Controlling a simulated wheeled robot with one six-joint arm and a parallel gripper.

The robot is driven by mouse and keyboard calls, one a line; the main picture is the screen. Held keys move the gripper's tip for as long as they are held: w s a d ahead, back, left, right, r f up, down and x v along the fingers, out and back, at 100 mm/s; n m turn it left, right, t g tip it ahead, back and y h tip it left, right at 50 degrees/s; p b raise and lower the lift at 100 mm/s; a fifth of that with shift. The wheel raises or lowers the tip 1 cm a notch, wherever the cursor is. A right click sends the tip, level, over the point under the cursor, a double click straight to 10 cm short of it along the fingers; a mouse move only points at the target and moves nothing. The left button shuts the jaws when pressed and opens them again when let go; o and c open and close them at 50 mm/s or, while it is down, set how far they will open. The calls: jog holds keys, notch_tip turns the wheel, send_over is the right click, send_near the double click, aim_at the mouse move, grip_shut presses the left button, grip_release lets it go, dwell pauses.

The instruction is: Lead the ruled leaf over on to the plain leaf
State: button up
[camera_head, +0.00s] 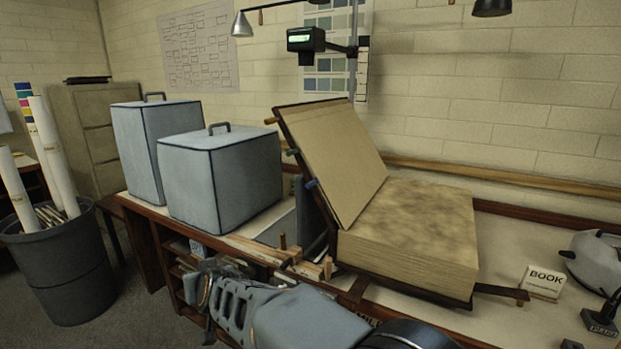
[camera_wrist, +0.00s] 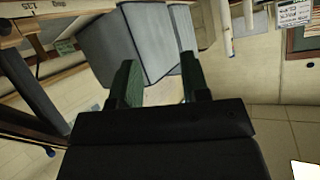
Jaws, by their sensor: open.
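A thick open book stands on the bench in the head view. Its leaf on the left (camera_head: 335,160) is tilted up against the raised dark cover (camera_head: 287,122). The mottled top leaf (camera_head: 415,215) of the thick page block lies flat to the right. I cannot make out ruling on either leaf. My gripper (camera_wrist: 158,80) is open and empty in the wrist view, with two green-padded fingers apart. The book is not clearly seen there. In the head view my arm lies low in front of the bench, left of and below the book; its fingertips are not clear.
Two grey-blue covered boxes (camera_head: 225,180) (camera_head: 153,140) stand left of the book. A bin with paper rolls (camera_head: 60,265) is on the floor at far left. A small BOOK sign (camera_head: 543,281) and a grey device (camera_head: 597,262) are at right. A lamp (camera_head: 242,25) hangs above.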

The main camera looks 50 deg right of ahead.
jog(key=w+d+r+m+t+h+p, duration=0.1)
jog(key=w+d+r+m+h+p, duration=0.1)
jog(key=d+r+h, duration=0.25)
jog(key=m+g+h+p, duration=0.6)
jog(key=m+g+h, duration=0.3)
jog(key=m+h, duration=0.15)
send_near(307, 187)
jog(key=shift+n+h, duration=0.3)
jog(key=shift+n, duration=0.15)
jog(key=shift+f+p+x, duration=0.1)
jog(key=shift+p+x, duration=0.25)
jog(key=shift+x, duration=2.65)
jog(key=shift+f+p+x, duration=0.15)
jog(key=shift+p+x, duration=0.15)
jog(key=shift+x, duration=2.7)
grip_shut()
